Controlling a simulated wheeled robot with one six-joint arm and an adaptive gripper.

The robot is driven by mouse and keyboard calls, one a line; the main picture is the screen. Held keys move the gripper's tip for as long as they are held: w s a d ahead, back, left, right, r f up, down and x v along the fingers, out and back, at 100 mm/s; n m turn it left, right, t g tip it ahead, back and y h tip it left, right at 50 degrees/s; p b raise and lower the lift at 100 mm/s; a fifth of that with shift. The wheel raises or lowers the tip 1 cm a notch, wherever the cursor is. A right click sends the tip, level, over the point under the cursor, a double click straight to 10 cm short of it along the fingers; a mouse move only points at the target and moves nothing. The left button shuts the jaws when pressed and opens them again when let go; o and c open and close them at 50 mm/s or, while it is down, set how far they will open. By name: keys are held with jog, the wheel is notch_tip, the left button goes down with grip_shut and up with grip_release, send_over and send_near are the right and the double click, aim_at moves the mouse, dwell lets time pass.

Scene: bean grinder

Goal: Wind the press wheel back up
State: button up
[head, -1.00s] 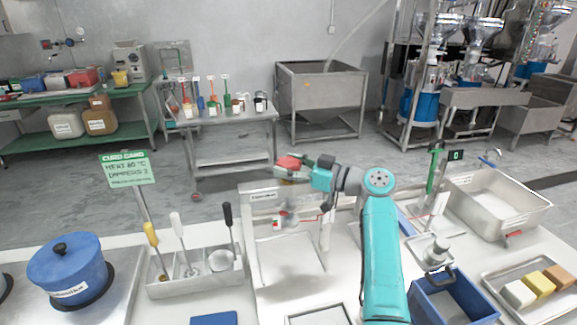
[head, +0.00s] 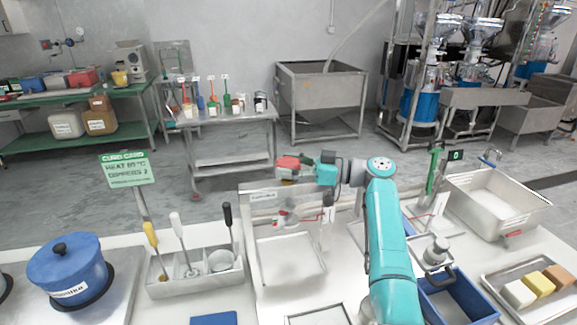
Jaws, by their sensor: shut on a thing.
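The press stands at the back of the front bench, with a labelled panel (head: 263,195) and a pale tray (head: 290,258) below. The red press wheel (head: 288,161) is at the top, partly hidden by my gripper. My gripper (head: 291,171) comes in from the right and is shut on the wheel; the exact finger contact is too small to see. A small grey and red press part (head: 287,214) hangs below the wheel, above the tray and apart from it.
A utensil holder (head: 195,275) and a blue lidded pot (head: 68,268) stand left of the press. A blue bin (head: 455,305), a metal basin (head: 495,205) and a tray of blocks (head: 535,288) are on the right. A green card (head: 128,170) stands at left.

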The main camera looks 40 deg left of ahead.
jog(key=shift+f, duration=0.15)
jog(key=o, duration=1.1)
jog(key=shift+o, duration=0.2)
jog(key=v, duration=1.2)
